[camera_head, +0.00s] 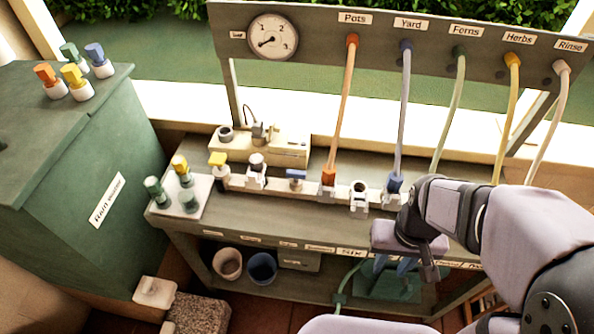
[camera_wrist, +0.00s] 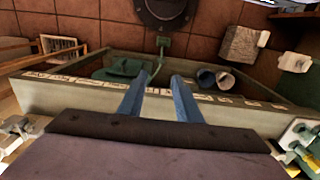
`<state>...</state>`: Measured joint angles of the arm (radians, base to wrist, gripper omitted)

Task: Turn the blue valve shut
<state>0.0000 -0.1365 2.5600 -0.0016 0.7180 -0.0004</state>
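The blue valve (camera_head: 296,178) sits on the pipe along the bench, between a dark-knobbed valve (camera_head: 256,165) and the orange hose's connector (camera_head: 328,178). Its blue handle looks to lie across the picture, left to right. My gripper (camera_head: 392,268) is at the bench's front edge, to the right of the blue valve and nearer to the camera, pointing down. In the wrist view my gripper (camera_wrist: 160,78) has its two blue fingers apart with nothing between them. I cannot make out the blue valve in the wrist view.
A yellow valve (camera_head: 218,160) stands left on the pipe. A board with loose connectors (camera_head: 181,196) lies at the bench's left end. Hoses, including a blue one (camera_head: 404,120), hang from the gauge panel (camera_head: 305,35). Two pots (camera_head: 262,267) stand on the lower shelf.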

